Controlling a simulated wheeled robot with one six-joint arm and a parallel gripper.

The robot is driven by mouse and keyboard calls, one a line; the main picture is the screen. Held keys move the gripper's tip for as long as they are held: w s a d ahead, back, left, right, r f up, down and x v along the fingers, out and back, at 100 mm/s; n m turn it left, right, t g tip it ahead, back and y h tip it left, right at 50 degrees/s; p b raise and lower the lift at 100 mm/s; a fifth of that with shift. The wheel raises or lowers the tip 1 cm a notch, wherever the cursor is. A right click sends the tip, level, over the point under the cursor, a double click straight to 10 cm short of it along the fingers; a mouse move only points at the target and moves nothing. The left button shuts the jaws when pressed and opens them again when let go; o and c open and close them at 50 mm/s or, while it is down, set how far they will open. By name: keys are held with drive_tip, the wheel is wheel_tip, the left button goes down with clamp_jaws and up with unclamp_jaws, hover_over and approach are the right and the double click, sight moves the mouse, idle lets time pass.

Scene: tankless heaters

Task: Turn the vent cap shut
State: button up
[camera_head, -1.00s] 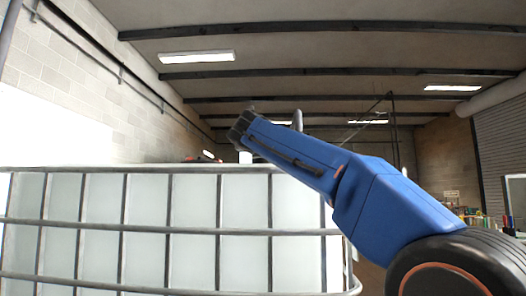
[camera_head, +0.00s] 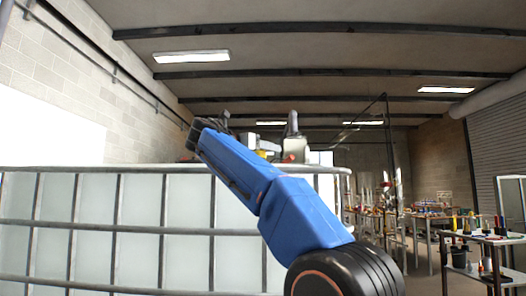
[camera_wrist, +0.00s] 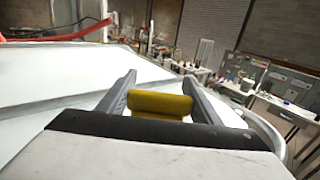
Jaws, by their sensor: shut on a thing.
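A yellow block-like piece, which I take for the vent cap (camera_wrist: 160,104), sits between the two grey fingers of my gripper (camera_wrist: 160,88) in the wrist view. The fingers are shut on its two sides. A small patch of yellow (camera_head: 262,154) also shows in the head view, just above the tank's top edge and behind my blue arm. The white tank (camera_head: 140,235) stands in a metal cage; its pale top shows below the fingers in the wrist view. The cap's base is hidden, so I cannot tell how far it is turned.
A red bar or hose (camera_wrist: 60,34) crosses the upper left of the wrist view. The cage's top rail (camera_head: 100,169) runs across the head view. Workbenches with tools (camera_head: 485,240) stand to the right, beyond the tank.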

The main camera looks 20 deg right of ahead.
idle(0.4)
drive_tip(key=o, duration=1.1)
drive_tip(key=shift+c, duration=0.2)
drive_tip(key=v, duration=1.7)
drive_tip(key=shift+a, duration=0.25)
